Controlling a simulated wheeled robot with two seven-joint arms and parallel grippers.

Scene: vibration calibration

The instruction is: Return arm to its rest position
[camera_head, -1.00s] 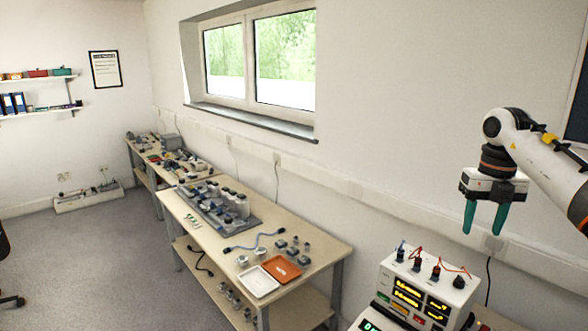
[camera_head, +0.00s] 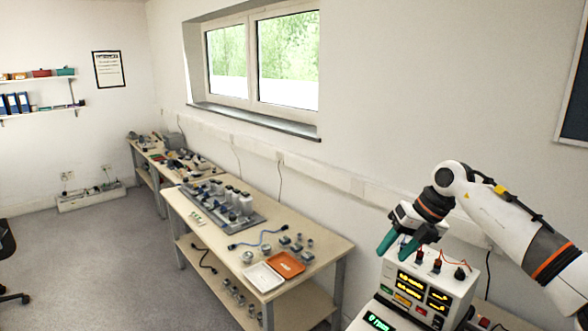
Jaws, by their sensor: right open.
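My right arm comes in from the right edge, white and black with orange rings. My right gripper (camera_head: 396,246) has green fingers that point down and to the left. It is open, with nothing seen between the fingers. It shows in front of the top left of a white instrument (camera_head: 455,284) with lit yellow displays and plugs on its top. I cannot tell whether the fingers touch the instrument. My left gripper is not in view.
A wooden bench (camera_head: 329,252) stands left of the instrument. It bears a white tray (camera_head: 263,277), an orange tray (camera_head: 285,264), a blue cable (camera_head: 257,241) and a grey fixture board (camera_head: 252,222). Another bench (camera_head: 145,152) stands farther back. The grey floor (camera_head: 110,255) at left is mostly clear.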

